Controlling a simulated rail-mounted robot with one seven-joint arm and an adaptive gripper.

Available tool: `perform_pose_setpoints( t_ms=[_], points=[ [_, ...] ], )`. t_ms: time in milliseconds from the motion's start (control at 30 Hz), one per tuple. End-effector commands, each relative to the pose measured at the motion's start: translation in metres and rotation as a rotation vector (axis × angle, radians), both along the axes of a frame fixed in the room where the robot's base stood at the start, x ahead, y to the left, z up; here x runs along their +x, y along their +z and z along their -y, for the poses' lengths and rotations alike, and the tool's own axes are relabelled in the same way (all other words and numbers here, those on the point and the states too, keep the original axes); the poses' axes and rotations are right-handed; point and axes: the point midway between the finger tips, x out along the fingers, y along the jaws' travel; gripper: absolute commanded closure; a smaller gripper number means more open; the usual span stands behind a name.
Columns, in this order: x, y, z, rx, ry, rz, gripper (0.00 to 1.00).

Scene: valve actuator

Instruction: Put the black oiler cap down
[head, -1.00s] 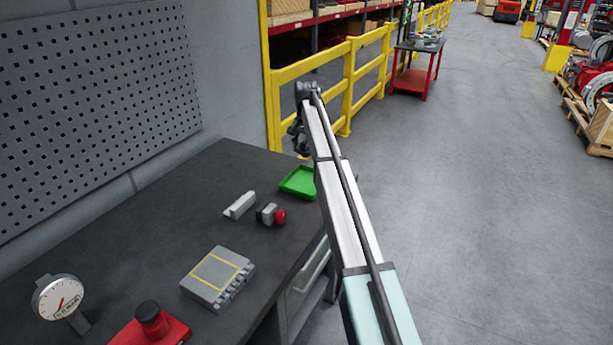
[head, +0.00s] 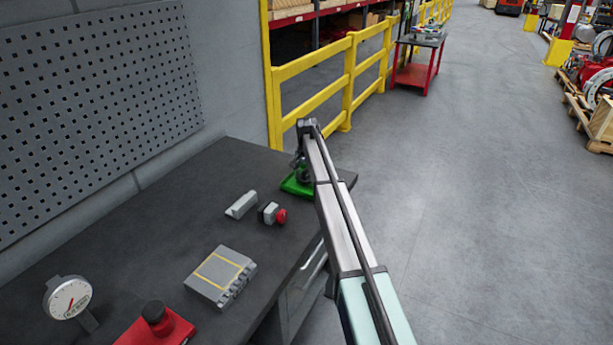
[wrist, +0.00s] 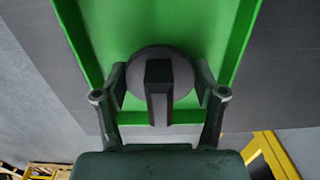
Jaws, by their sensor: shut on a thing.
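The black oiler cap (wrist: 160,70) is a round dark piece with a raised ridge across it. My gripper (wrist: 160,97) is shut on it, one finger on each side, in the wrist view. Behind the cap is the green tray (wrist: 105,28), whose rims run along both sides. In the head view my gripper (head: 302,176) is over the green tray (head: 290,186) at the far end of the dark bench. The cap is hard to make out there, and I cannot tell whether it touches the tray floor.
On the bench (head: 200,170) stand a grey block (head: 241,204), a red-buttoned switch (head: 271,213), a grey box with yellow lines (head: 221,277), a dial gauge (head: 68,298) and a red-based part (head: 155,325). A yellow railing (head: 320,85) stands beyond the bench.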

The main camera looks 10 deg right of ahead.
Motion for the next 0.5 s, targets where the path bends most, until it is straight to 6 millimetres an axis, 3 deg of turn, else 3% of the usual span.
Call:
perform_pose_setpoints(
  t_ms=[300,333,400,500],
  points=[
    [0.0001,-0.0029,0.0000,0.000,0.000,0.000,0.72],
    [0.0001,-0.0034,0.0001,0.000,0.000,0.000,0.27],
    [0.0001,-0.0028,0.0000,0.000,0.000,0.000,0.05],
    [0.0001,-0.0028,0.0000,0.000,0.000,0.000,0.05]
  ],
)
